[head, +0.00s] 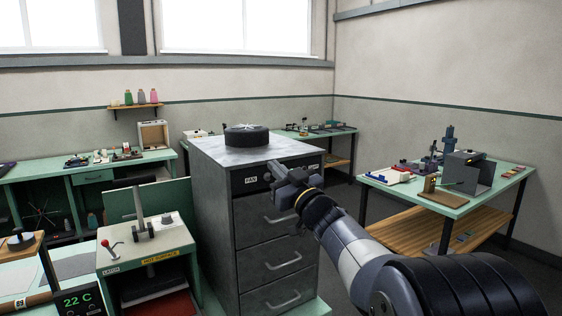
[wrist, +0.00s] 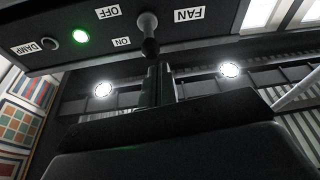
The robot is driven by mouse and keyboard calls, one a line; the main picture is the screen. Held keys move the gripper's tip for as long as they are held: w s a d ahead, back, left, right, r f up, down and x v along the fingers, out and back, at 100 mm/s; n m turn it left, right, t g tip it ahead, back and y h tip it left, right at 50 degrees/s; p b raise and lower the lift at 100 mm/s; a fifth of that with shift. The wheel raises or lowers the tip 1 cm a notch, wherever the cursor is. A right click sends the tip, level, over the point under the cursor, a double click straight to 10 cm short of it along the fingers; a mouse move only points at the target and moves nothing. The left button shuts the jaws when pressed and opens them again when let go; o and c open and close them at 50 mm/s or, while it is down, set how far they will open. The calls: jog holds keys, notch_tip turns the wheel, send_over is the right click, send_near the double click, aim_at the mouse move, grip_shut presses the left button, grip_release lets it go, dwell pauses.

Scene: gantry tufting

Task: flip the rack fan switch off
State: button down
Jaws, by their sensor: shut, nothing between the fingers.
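The fan switch is a dark toggle lever (wrist: 149,32) on a black panel (wrist: 60,20) in the wrist view. Its round tip is nearer the height of the ON label (wrist: 121,42) than of the OFF label (wrist: 107,12); the FAN label (wrist: 189,14) is to its right. The labels appear upside down. A green lamp (wrist: 80,36) glows on the panel. My gripper (wrist: 158,72) is shut and empty, its fingertips just below the lever in the picture; contact cannot be told. In the head view my gripper (head: 275,172) is before the rack's top panel and hides the switch.
The grey drawer rack (head: 227,230) has a dark wheel-like fan (head: 246,135) on top. A green bench with a red-knobbed lever (head: 106,245) stands left of it. A green table (head: 500,190) with tools stands right.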

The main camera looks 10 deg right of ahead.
jog(key=shift+f, duration=0.55)
jog(key=shift+f+b, duration=0.15)
jog(key=shift+b, duration=0.15)
jog(key=shift+f+b, duration=0.1)
jog(key=shift+b, duration=0.3)
jog(key=shift+t+b, duration=0.3)
jog(key=shift+b, duration=0.15)
